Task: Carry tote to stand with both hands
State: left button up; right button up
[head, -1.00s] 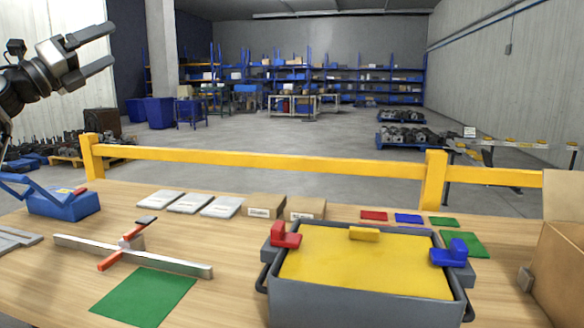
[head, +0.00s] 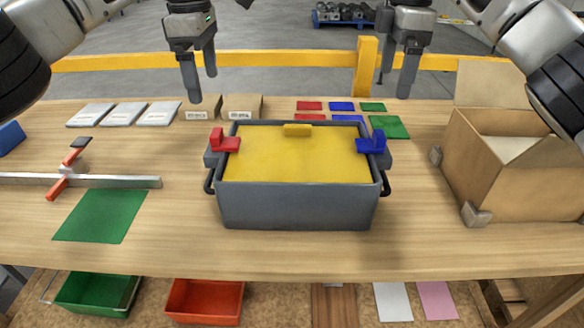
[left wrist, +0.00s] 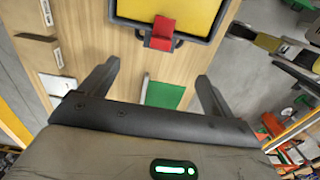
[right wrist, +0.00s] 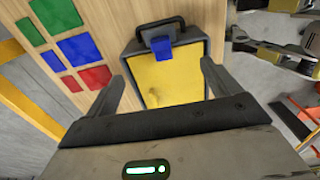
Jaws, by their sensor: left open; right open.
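The grey tote (head: 297,205) stands on the wooden table, with a yellow top surface (head: 297,160) inside its rim. A red block (head: 222,142) sits at its left end and a blue block (head: 374,143) at its right end. Dark handles show on both ends. My left gripper (head: 204,88) is open and empty, above and behind the tote's left end; the left wrist view shows the red block (left wrist: 162,34) beyond its fingers. My right gripper (head: 394,84) is open and empty, above and behind the right end; the blue block (right wrist: 162,47) shows in the right wrist view. No stand is clearly identifiable.
An open cardboard box (head: 520,165) stands to the right. A metal bar with a red-handled clamp (head: 100,181) and a green mat (head: 100,215) lie left. Small boxes (head: 241,106) and coloured squares lie behind the tote. A yellow rail (head: 290,58) runs behind the table.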

aim_at(217, 149)
pick_arm(q)
jog(key=shift+f, duration=0.1)
pick_arm(e)
jog(key=shift+f, duration=0.1)
pick_arm(q)
notch_tip(217, 149, down, 16)
jog(key=shift+r, duration=0.1)
pick_arm(e)
notch_tip(217, 149, down, 16)
jog(key=shift+r, duration=0.1)
pick_arm(q)
jog(key=shift+c, duration=0.3)
pick_arm(e)
jog(key=shift+c, duration=0.3)
